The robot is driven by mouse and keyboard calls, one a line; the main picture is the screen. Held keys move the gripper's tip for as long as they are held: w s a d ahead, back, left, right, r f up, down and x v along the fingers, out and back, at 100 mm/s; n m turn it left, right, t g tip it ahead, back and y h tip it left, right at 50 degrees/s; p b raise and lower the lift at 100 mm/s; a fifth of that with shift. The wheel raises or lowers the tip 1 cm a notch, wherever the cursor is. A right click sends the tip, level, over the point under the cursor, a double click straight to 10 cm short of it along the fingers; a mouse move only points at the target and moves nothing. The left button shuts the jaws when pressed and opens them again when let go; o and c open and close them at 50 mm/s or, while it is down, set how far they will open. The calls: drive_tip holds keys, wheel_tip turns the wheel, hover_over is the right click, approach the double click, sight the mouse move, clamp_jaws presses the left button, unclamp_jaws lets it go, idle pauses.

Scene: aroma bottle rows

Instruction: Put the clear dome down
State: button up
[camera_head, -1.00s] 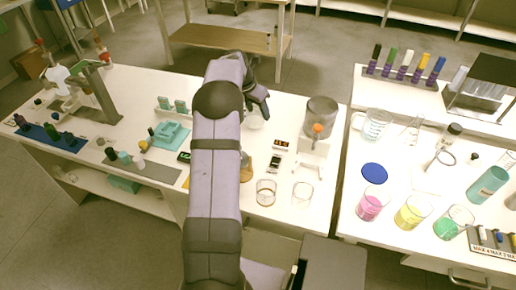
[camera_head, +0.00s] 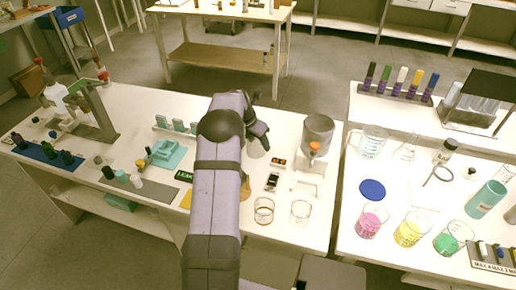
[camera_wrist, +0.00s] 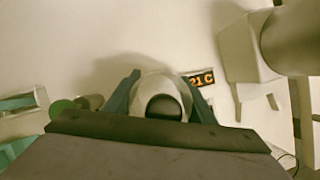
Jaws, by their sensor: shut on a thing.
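The clear dome (camera_head: 257,151) shows as a pale rounded shape under my gripper (camera_head: 262,133) in the head view, partly hidden by my arm. In the wrist view the dome (camera_wrist: 148,82) is pale and whitish, with a dark round knob on top. The fingers of my gripper (camera_wrist: 162,102) are on both sides of the dome's top, shut on it. The dome is over or on the white bench (camera_head: 330,195), and I cannot tell whether its rim touches the surface. A brown rounded thing (camera_head: 245,188) shows beside my arm, mostly hidden.
Two glass beakers (camera_head: 264,210) (camera_head: 300,211) stand near the front edge. A teal tray (camera_head: 167,154) is left of my arm.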

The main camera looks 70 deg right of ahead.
sight(250, 137)
drive_tip(key=shift+f+p, duration=0.3)
drive_tip(key=shift+f, duration=1.55)
drive_tip(key=shift+f, duration=0.1)
drive_tip(key=o, duration=0.9)
drive_tip(key=b+v, duration=0.1)
drive_tip(key=v, duration=1.1)
